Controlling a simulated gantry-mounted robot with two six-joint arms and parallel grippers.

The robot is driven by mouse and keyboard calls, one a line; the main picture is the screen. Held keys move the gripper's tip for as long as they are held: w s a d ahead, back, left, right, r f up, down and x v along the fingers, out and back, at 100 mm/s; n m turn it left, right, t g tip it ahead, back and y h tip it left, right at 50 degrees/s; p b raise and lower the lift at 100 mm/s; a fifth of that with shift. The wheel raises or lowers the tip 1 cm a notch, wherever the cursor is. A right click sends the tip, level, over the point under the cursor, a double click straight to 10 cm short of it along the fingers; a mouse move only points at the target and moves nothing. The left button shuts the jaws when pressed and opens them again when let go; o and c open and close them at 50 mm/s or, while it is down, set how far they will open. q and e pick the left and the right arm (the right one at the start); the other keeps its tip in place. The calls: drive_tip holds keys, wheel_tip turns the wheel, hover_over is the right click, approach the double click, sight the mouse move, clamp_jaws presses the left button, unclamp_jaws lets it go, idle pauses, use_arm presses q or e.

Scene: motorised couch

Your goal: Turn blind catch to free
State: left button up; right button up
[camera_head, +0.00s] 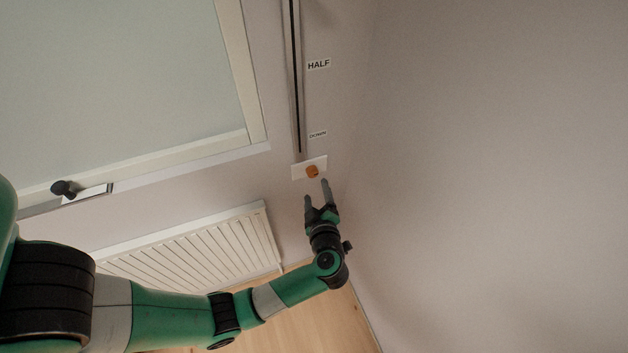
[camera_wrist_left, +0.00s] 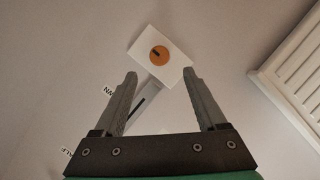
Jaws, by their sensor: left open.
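The blind catch is an orange round knob (camera_head: 312,172) on a white plate (camera_head: 298,171) on the wall, at the lower end of a vertical track (camera_head: 296,80). In the left wrist view the knob (camera_wrist_left: 160,54) shows a dark mark on its face and lies beyond the fingertips, between their lines. My left gripper (camera_head: 317,190) is open and empty, just below the plate in the head view and apart from the knob. Its two fingers (camera_wrist_left: 159,80) also show in the left wrist view. My right gripper is not in view.
Labels HALF (camera_head: 319,64) and DOWN (camera_head: 318,134) sit beside the track. A window with a pale blind (camera_head: 120,85) and a dark handle (camera_head: 64,188) is at left. A white radiator (camera_head: 200,250) stands below it. The right wall is bare.

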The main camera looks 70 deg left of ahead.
sight(313, 175)
use_arm(q)
drive_tip(key=b+x, duration=0.2)
drive_tip(key=x, duration=0.5)
drive_tip(key=shift+f+b, duration=0.1)
drive_tip(key=shift+b, duration=0.2)
drive_tip(key=shift+w+a, duration=0.15)
drive_tip(key=shift+a, duration=0.25)
clamp_jaws()
